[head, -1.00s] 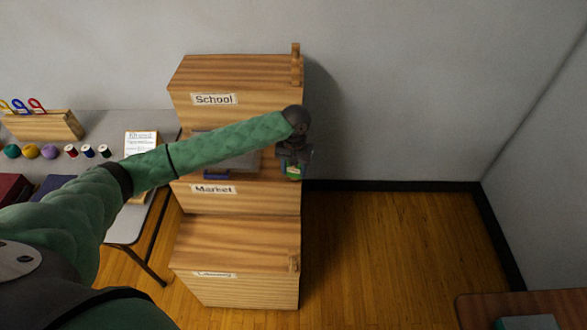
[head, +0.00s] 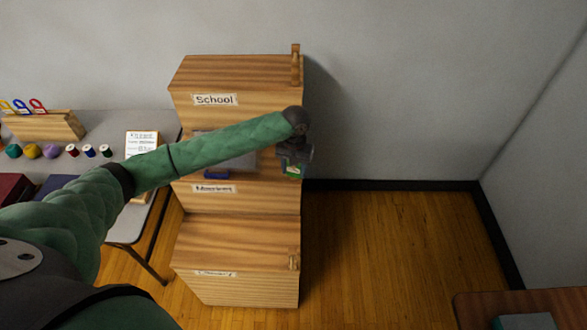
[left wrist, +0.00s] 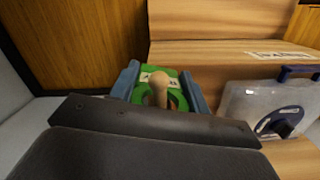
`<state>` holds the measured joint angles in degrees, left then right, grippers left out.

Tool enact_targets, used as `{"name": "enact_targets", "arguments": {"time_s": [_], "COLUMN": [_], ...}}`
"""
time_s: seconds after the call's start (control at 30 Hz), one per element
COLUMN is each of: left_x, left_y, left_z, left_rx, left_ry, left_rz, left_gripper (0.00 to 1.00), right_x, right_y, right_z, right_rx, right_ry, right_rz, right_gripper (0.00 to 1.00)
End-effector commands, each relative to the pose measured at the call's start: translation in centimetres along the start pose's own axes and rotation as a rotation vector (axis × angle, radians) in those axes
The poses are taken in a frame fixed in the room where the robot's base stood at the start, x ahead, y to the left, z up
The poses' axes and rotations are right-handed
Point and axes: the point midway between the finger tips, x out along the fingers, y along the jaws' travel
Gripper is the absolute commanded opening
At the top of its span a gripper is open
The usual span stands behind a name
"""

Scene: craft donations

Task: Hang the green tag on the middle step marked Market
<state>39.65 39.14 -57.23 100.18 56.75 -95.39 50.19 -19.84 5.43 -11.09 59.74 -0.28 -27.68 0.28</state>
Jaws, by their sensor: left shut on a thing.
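My left gripper (head: 293,167) is over the right end of the middle step (head: 270,198), whose label reads Market. It is shut on the green tag (head: 292,172). In the left wrist view the tag (left wrist: 148,72) sits between the two blue-grey fingers (left wrist: 160,88). A rounded wooden peg (left wrist: 158,88) shows between the fingers, overlapping the tag's green loop. I cannot tell whether the loop is around the peg or only beside it. My right gripper is not in view.
A clear case with a blue handle (left wrist: 265,105) is on the middle step beside my gripper. The School step (head: 235,72) and lower step (head: 235,245) have pegs at their right ends. A table (head: 110,125) with spools stands left; right of the steps is open floor.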

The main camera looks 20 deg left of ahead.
Motion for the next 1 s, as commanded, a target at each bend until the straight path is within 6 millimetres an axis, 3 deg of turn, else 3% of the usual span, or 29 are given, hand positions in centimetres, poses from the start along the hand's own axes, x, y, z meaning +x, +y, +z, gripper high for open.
{"name": "enact_targets", "arguments": {"time_s": [0.1, 0.13, 0.23, 0.27, 0.67, 1.0], "left_x": [0.6, 0.6, 0.7, 0.7, 0.0, -5.2], "left_y": [-0.1, -0.1, -0.1, -0.1, 0.0, 0.0], "left_z": [0.2, 0.2, 0.2, 0.2, 0.2, 0.1], "left_rx": [-0.001, -0.001, -0.001, -0.001, 0.000, 0.001], "left_ry": [-0.007, -0.007, -0.007, -0.007, -0.006, 0.003], "left_rz": [-0.003, -0.003, -0.003, -0.003, -0.002, -0.001], "left_gripper": [0.22, 0.50, 0.70, 0.72, 0.72, 0.72], "right_x": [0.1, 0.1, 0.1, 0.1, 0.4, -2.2], "right_y": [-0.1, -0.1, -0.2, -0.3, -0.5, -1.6], "right_z": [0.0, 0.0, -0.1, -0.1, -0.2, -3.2], "right_rx": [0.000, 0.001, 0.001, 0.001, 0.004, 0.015], "right_ry": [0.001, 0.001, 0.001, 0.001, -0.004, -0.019], "right_rz": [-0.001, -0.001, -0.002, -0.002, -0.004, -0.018], "right_gripper": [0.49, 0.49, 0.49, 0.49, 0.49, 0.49]}}
